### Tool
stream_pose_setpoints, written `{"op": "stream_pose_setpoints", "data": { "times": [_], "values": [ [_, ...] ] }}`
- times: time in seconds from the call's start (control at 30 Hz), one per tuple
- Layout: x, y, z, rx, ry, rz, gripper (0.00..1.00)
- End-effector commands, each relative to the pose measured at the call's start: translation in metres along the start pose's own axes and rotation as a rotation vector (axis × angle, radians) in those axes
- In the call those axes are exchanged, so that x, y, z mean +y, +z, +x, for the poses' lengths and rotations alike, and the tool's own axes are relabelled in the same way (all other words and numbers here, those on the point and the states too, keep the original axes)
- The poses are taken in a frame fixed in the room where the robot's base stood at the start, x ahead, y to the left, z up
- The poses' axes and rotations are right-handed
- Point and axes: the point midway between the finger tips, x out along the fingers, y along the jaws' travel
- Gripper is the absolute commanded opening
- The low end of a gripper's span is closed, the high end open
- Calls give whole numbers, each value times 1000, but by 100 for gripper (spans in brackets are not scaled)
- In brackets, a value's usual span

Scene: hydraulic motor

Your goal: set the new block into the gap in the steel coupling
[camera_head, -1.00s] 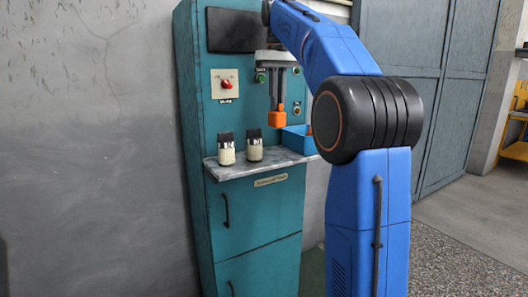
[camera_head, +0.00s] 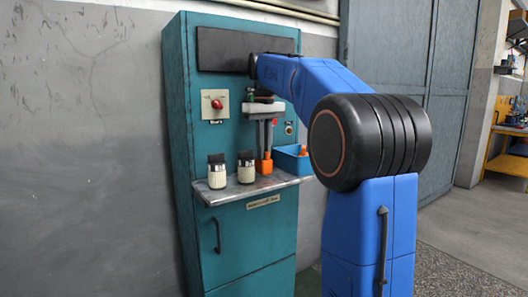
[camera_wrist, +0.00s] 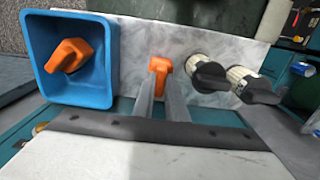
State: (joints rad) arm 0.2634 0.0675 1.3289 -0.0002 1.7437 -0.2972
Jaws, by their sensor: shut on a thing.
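My gripper (camera_head: 264,156) points down over the metal shelf and is shut on an orange block (camera_head: 264,168). The block is at or just above the shelf surface; I cannot tell if it touches. In the wrist view the orange block (camera_wrist: 160,67) sits at the tips of my gripper (camera_wrist: 162,88), over the pale shelf. Another orange piece (camera_wrist: 69,56) lies in a blue bin (camera_wrist: 114,50) on the left. The head view shows this bin (camera_head: 289,163) just right of the held block.
The teal cabinet (camera_head: 183,110) rises behind, with a red knob (camera_head: 217,104) and a dark panel (camera_head: 222,48).

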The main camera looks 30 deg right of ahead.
Motion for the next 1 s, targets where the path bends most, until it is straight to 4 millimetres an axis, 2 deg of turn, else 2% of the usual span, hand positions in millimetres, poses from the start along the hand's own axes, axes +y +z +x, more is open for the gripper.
{"op": "stream_pose_setpoints", "data": {
  "times": [0.1, 0.47, 0.5, 0.57, 0.87, 1.0],
  "values": [
    [0, 0, 7, 0, 0, 0, 0],
    [0, 0, 9, 1, 0, 0, 0],
    [0, 0, 9, 1, 0, 0, 19],
    [0, 0, 9, 1, 0, 0, 31],
    [0, 0, 8, 1, 0, 0, 31],
    [0, 0, 0, 1, 0, 0, 31]
  ]
}}
